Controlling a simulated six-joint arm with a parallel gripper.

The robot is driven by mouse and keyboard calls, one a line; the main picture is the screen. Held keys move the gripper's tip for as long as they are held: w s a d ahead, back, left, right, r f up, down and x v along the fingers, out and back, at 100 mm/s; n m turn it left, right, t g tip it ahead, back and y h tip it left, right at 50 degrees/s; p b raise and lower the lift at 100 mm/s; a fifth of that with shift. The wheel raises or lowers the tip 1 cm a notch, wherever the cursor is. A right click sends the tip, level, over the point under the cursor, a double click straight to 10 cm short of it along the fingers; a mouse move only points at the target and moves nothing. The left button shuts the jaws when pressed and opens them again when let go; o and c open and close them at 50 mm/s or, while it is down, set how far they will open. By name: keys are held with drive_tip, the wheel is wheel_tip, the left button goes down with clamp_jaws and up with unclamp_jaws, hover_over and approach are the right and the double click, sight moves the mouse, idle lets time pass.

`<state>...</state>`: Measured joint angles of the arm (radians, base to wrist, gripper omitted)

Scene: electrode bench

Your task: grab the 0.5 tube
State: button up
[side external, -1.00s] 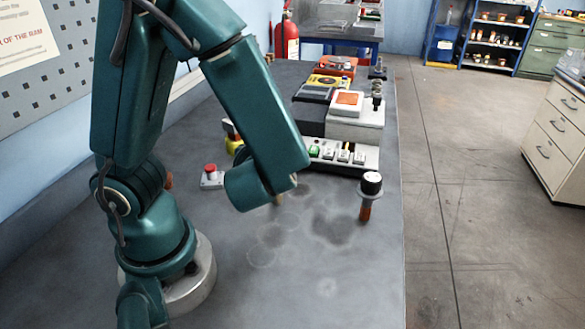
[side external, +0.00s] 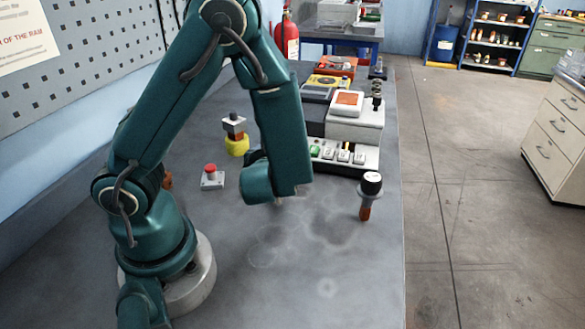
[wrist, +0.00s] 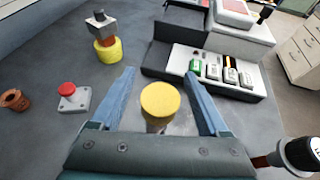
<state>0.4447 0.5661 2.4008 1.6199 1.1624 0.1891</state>
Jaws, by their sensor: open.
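My gripper (wrist: 160,75) is open in the wrist view, with its two blue-grey fingers spread. A round yellow top on a narrower stem (wrist: 160,100) shows between the fingers, with a gap on each side. Its lower part is mostly hidden, and in the side view my arm hides it. A low rack (wrist: 222,84) holds several small labelled pieces, one green (wrist: 212,70), beyond the right finger. A black-knobbed piece with a white top and orange-brown lower end (side external: 370,190) stands at the right. I cannot read a 0.5 mark on anything.
A red button on a grey base (side external: 212,177) and a yellow-based piece with a dark grey top (side external: 236,140) stand left of my gripper. A brown cup-like piece (wrist: 14,100) is at far left. A white box (side external: 354,118) stands behind the rack.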

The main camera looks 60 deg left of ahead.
clamp_jaws()
